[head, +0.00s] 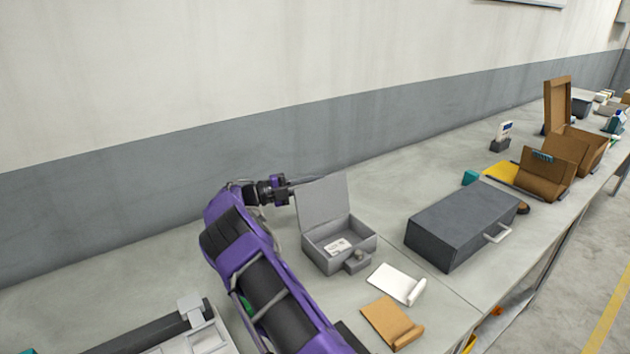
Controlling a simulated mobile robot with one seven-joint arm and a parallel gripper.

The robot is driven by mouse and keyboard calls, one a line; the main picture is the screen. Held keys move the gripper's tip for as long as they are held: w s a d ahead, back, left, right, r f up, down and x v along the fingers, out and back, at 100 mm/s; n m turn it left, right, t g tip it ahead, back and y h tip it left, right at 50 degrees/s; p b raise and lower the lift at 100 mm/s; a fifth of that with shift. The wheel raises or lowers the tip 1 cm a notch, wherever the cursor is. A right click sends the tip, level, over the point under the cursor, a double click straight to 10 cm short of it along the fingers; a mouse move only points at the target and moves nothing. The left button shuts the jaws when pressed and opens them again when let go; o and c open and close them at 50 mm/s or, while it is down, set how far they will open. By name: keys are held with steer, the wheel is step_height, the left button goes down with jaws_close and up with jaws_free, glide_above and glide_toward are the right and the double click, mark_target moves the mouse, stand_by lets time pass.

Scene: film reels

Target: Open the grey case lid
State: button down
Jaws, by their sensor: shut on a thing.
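The light grey case (320,258) stands on the bench in front of my arm, with a white label inside it. Its lid (324,207) stands up, leaning back a little from the hinge side, so the inside shows. A small latch block (356,261) sits on the front wall. My gripper (291,187) is shut at the upper left edge of the lid, holding the lid. The fingertips are small and partly hidden by the lid edge.
A dark grey case (455,228) with a handle lies shut to the right. A white pad (396,284) and a tan pad (391,323) lie in front. Brown boxes (545,174) stand farther right. The wall (130,185) runs behind the bench.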

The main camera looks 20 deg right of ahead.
stand_by(0.3)
steer(key=c, duration=0.9)
jaws_free()
steer(key=shift+b+v, duration=0.45)
steer(key=shift+v, duration=3.25)
